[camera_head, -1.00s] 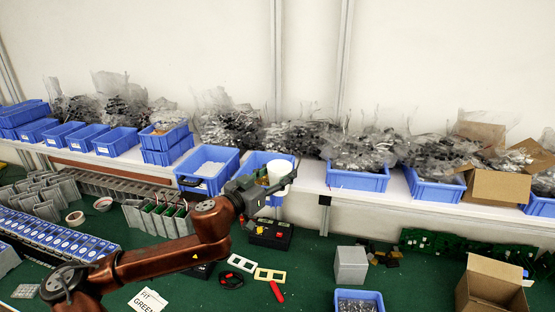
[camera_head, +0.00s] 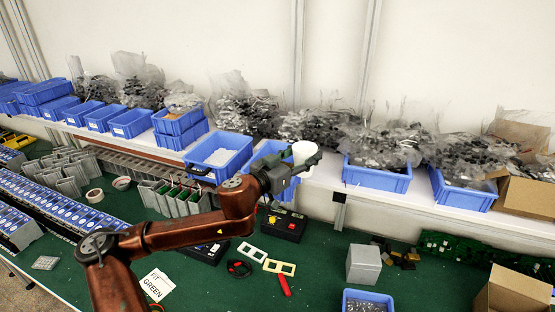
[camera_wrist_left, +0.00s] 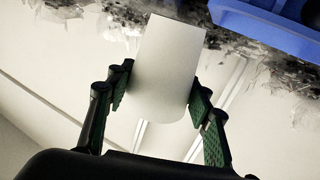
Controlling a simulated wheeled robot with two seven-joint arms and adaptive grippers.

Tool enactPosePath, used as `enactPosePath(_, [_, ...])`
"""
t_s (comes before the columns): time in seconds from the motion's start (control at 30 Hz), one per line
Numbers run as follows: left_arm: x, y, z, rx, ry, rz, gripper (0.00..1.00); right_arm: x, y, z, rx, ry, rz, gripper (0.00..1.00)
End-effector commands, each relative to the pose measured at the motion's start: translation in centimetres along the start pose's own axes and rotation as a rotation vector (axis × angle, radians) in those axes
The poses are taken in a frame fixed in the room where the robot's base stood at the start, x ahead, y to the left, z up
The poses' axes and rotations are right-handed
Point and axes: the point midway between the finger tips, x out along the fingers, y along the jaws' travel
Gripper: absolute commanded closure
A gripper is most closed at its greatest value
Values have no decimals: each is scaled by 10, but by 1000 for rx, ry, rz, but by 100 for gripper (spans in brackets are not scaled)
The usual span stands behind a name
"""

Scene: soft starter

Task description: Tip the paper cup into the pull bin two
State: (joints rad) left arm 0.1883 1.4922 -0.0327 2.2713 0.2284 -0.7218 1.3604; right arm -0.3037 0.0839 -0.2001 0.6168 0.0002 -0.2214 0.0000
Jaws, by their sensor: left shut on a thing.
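The white paper cup (camera_head: 304,151) is in my left gripper (camera_head: 302,164), whose fingers are closed on its sides. The left wrist view shows the cup (camera_wrist_left: 165,68) between the two green-padded fingers (camera_wrist_left: 160,100). In the head view the cup is beside and above a blue bin (camera_head: 258,154), which the gripper partly hides. Another blue bin (camera_head: 236,157) with white contents stands to its left. I cannot tell which is pull bin two, nor see inside the cup. My right gripper is not in view.
Blue bins with bagged parts (camera_head: 376,178) line the shelf to the right. More blue bins (camera_head: 131,124) stand to the left. The green bench (camera_head: 325,262) below holds a black box with buttons (camera_head: 283,224), a grey block (camera_head: 363,264) and cardboard boxes (camera_head: 510,290).

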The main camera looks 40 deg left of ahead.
Motion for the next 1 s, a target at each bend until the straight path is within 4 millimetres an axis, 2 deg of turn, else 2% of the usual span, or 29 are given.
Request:
enactPosePath(0.17, [2, -4, -5, -68, -10, -4, 81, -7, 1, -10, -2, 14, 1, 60])
enactPosePath(0.63, [5, -25, -16, -302, -49, -11, 81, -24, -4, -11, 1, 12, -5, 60])
enactPosePath(0.8, [6, -34, -7, -387, -65, -15, 81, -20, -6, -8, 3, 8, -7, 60])
enactPosePath(1.0, [8, -42, -9, -483, -80, -12, 81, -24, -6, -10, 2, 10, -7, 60])
